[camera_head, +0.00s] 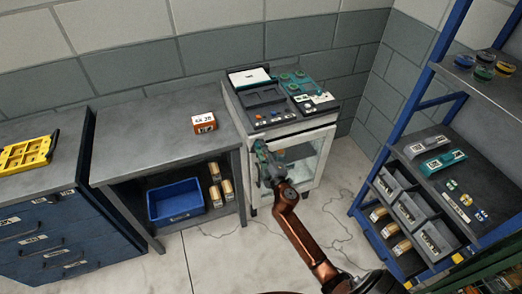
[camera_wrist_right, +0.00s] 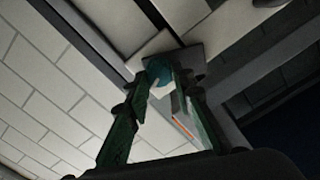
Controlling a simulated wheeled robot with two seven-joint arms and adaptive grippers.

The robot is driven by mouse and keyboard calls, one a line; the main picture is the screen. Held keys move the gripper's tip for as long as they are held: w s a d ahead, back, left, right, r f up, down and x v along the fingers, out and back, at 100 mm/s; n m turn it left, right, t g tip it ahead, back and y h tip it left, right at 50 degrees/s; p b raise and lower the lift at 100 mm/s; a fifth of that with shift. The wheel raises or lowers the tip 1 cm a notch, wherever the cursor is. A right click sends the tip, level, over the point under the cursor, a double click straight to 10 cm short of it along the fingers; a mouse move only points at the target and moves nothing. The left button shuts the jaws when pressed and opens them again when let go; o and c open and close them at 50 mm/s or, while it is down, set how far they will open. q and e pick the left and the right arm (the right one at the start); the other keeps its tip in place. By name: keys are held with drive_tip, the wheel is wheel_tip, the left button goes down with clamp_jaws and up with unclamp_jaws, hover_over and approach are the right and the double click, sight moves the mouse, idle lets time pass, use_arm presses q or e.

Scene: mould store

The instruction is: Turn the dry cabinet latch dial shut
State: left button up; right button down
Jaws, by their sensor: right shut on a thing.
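The dry cabinet (camera_head: 328,146) is a pale cabinet with a glass door, standing against the back wall in the head view. My right gripper (camera_head: 262,153) is at the upper left part of its front. In the right wrist view, a teal latch dial (camera_wrist_right: 161,70) sits between the green fingertips of my right gripper (camera_wrist_right: 172,80), which is shut on it. A grey plate shows right behind the dial. The gripper hides most of the dial in the head view, so its turn angle cannot be told. My left gripper is in neither view.
A grey bench (camera_head: 150,117) with an orange-brown box (camera_head: 204,123) and a blue bin (camera_head: 176,202) below stands left of the cabinet. A blue shelf rack (camera_head: 394,137) with grey bins stands at the right.

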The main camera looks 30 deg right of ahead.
drive_tip(key=n, duration=0.4)
drive_tip(key=shift+n, duration=0.4)
idle(0.4)
drive_tip(key=c, duration=1.7)
unclamp_jaws()
drive_tip(key=shift+o, duration=0.2)
drive_tip(key=v, duration=1.2)
